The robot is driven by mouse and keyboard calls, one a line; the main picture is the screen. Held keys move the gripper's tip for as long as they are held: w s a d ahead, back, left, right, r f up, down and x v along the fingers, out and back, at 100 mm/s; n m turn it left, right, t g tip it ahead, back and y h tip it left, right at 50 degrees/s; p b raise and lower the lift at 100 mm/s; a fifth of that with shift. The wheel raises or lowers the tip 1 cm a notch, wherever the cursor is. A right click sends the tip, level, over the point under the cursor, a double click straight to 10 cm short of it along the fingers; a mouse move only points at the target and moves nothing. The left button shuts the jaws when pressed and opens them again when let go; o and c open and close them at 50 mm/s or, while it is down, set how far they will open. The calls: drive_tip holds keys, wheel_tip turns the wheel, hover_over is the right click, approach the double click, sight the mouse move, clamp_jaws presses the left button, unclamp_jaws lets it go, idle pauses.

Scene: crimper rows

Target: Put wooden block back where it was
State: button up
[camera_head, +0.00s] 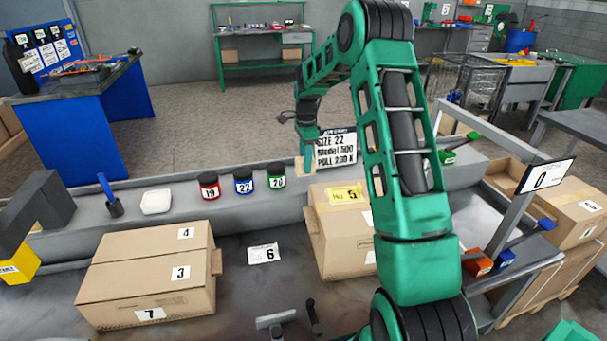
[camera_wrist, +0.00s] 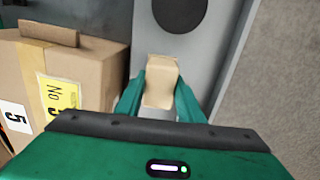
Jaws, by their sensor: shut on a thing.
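The wooden block (camera_wrist: 161,84) is a small light-tan piece held between the two green fingers of my gripper (camera_wrist: 160,98) in the wrist view. My gripper is shut on it. In the head view, my gripper (camera_head: 308,148) points down over the grey ledge at the back edge of the bench, just behind the box labelled 5.
A display sign (camera_head: 336,147) is close right.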

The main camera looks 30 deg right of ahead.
drive_tip(key=shift+f, duration=2)
drive_tip(key=shift+f, duration=0.15)
drive_tip(key=o, duration=1)
wheel_tip(320, 180, up, 12)
drive_tip(key=shift+r, duration=0.2)
drive_tip(key=s+a+r+n, duration=0.1)
drive_tip(key=s+r+n, duration=0.25)
drive_tip(key=s, duration=0.75)
drive_tip(key=s+a+r+n, duration=0.2)
drive_tip(key=s+n, duration=0.2)
drive_tip(key=s, duration=0.8)
drive_tip(key=s+a+r+n, duration=0.1)
drive_tip(key=s+r+n, duration=0.2)
drive_tip(key=s, duration=0.8)
drive_tip(key=s+a+f+n, duration=0.1)
drive_tip(key=s, duration=0.3)
drive_tip(key=s+a+f+n, duration=0.2)
drive_tip(key=s, duration=0.2)
drive_tip(key=s+a+f+n, duration=0.1)
drive_tip(key=s, duration=0.3)
drive_tip(key=shift+s+a+f, duration=0.15)
drive_tip(key=shift+s, duration=0.2)
